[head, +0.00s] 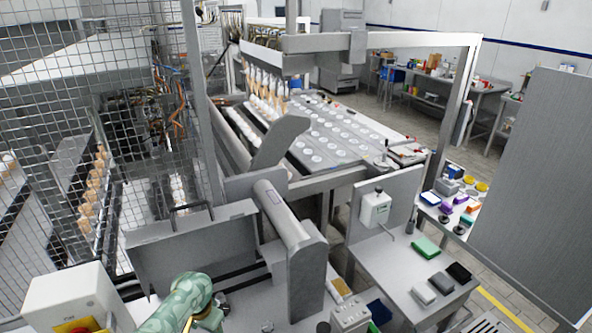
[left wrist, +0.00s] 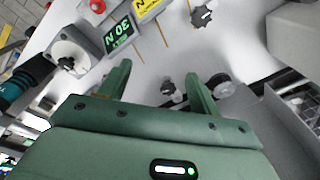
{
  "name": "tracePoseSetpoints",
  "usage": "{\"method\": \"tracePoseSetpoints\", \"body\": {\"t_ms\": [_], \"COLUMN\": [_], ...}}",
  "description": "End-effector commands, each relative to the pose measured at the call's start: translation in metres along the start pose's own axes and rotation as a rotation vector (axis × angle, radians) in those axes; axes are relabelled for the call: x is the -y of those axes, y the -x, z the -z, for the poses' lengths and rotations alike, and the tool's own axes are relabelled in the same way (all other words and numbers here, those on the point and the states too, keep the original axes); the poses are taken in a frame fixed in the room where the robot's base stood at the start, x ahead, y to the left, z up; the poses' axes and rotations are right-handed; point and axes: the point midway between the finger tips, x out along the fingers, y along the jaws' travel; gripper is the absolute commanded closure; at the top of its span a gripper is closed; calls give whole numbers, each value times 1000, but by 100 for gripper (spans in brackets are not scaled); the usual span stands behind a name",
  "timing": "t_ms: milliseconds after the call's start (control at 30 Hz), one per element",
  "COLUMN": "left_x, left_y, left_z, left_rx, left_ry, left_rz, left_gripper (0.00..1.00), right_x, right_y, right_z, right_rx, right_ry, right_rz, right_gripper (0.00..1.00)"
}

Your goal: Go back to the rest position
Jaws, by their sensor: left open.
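My left gripper (left wrist: 158,78) shows from behind in the left wrist view. Its two green fingers stand apart with nothing between them. Past the fingertips are a pale machine panel (left wrist: 228,42) and a dark knob (left wrist: 168,86). I cannot tell how far the fingertips are from the panel. In the head view my green patterned left arm comes in at the bottom, left of centre, and its fingers cannot be made out. My right gripper is in neither view.
A grey machine housing (head: 290,225), wire mesh guard (head: 90,100) and white control box (head: 68,300) stand around my left arm. A side table (head: 395,262) is at right.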

Motion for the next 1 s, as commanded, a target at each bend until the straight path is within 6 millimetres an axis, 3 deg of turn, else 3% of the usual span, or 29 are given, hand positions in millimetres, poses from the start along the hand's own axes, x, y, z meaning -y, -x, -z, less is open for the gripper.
{"method": "tracePoseSetpoints", "body": {"t_ms": [233, 367, 600, 1000], "left_x": [-14, -23, -30, -29], "left_y": [-7, 4, 73, 175], "left_z": [-25, -54, -129, -206], "left_rx": [-64, -117, -215, -281], "left_ry": [-98, -161, -233, -241], "left_rz": [75, 152, 344, 526], "left_gripper": [37, 37, 37, 37], "right_x": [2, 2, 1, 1], "right_y": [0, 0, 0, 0], "right_z": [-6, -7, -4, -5], "right_rx": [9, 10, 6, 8], "right_ry": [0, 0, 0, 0], "right_rz": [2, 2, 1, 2], "right_gripper": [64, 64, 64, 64]}}
